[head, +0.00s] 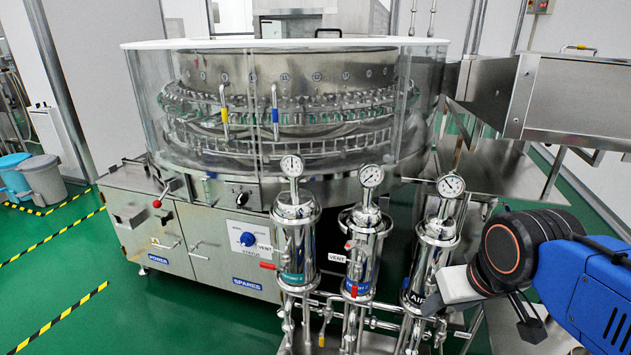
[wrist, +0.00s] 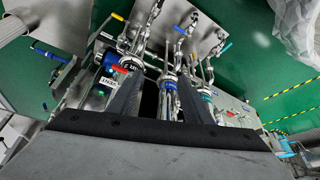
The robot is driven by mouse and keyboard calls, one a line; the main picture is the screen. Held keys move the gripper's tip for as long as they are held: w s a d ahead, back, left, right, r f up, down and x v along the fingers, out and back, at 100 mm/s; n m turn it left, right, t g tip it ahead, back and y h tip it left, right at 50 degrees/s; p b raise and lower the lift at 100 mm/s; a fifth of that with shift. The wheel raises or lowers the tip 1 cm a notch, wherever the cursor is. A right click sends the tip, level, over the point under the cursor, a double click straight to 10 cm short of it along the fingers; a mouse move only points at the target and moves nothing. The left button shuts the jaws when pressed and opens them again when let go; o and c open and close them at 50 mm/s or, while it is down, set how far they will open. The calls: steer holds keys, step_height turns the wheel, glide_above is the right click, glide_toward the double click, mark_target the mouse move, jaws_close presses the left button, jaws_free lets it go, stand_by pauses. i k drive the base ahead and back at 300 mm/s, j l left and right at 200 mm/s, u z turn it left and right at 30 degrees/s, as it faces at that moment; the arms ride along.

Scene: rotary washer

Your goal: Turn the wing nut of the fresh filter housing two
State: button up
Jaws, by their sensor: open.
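Three upright steel filter housings stand in a row in the head view, each with a gauge on top. The left one (head: 295,240) has a teal band, the middle one (head: 364,250) a blue band and the right one (head: 435,255) a label reading AIR. The band lettering on the left and middle ones is too small to read surely, so I cannot tell which is fresh filter housing two. No wing nut can be made out clearly. My gripper (wrist: 163,80) is open and empty in the wrist view, its dark fingers pointing towards the housings.
Pipes and valves with red handles crowd around the housings. Behind them stands the glass-walled rotary washer (head: 290,110) on a steel cabinet (head: 215,240) with a blue knob. A steel duct (head: 570,100) is at the right.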

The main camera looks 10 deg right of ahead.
mark_target(360, 245)
steer(key=k+l+u, duration=0.3)
steer(key=u, duration=0.2)
steer(key=k+l+u, duration=0.35)
steer(key=u, duration=0.15)
steer(key=k, duration=0.05)
